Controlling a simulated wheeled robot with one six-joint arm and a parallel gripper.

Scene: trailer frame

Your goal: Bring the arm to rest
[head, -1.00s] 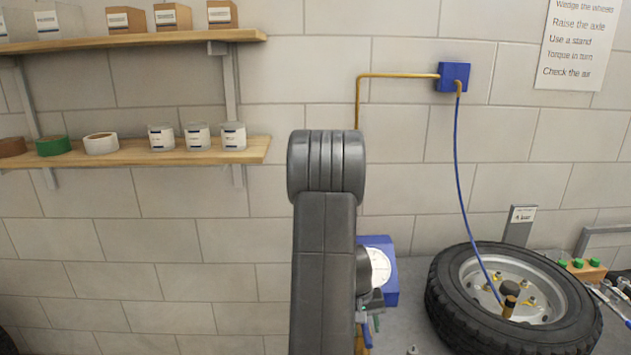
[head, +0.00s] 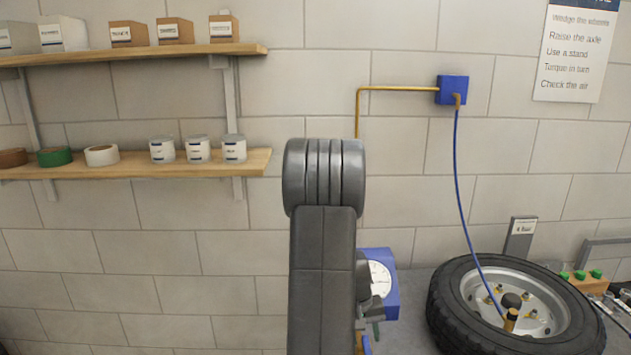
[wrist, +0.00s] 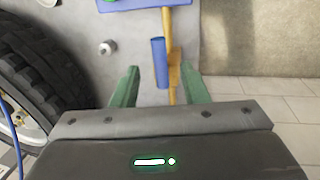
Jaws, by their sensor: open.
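My arm stands upright in the middle of the head view, where its links hide part of the wall and bench. My gripper (wrist: 158,88) shows in the wrist view, with two green fingers spread apart and nothing held between them. Beyond the fingers, a blue cylinder (wrist: 159,62) lies along a brass-coloured pipe (wrist: 173,80). I cannot tell how far below the fingers they are.
A tyre on a wheel rim (head: 447,305) lies on the bench at right, with a blue hose (head: 457,170) running from a blue wall box (head: 452,90). A blue gauge box (head: 391,290) is just right of my arm. Shelves (head: 200,163) hang at left. A loose nut (wrist: 107,47) lies near the tyre.

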